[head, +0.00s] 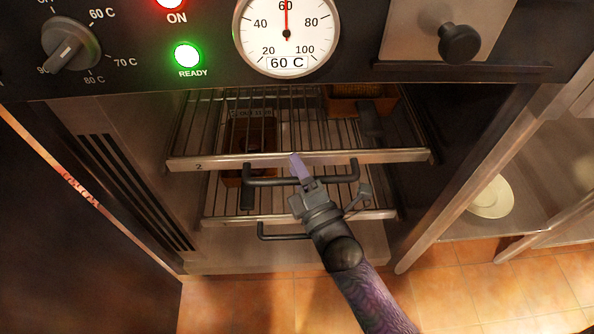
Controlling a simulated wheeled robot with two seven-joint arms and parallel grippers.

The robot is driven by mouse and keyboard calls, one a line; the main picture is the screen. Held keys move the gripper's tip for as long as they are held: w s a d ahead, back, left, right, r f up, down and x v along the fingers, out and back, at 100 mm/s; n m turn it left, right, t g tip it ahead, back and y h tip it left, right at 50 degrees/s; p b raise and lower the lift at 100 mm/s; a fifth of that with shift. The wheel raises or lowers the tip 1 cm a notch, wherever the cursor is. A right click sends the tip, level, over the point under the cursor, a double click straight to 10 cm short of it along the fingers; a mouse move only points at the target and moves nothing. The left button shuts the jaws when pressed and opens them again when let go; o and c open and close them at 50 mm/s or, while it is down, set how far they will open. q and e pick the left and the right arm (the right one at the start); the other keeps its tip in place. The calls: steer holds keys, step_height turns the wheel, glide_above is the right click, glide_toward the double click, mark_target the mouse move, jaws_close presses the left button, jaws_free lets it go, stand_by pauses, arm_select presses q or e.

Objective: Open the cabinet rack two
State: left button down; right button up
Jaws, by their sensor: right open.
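Rack two (220,163) is a wire shelf with a pale metal front edge marked "2", inside the open cabinet. Its black bar handle (338,178) hangs from the front edge. My right gripper (301,172) is open at the middle of this handle, and its lilac finger overlaps the bar and the rack edge. I cannot tell whether the fingers touch the bar. The gripper hides the handle's middle. My left gripper is not in view.
A lower rack (225,220) with its own black handle (275,236) sits below. Brown containers (250,132) show inside the cabinet. The control panel with a 60 C dial (286,38) is above. A pale plate (491,198) sits in a side compartment at right. Tiled floor (240,300) lies in front.

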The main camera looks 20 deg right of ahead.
jaws_close()
stand_by(1.0)
stand_by(0.4)
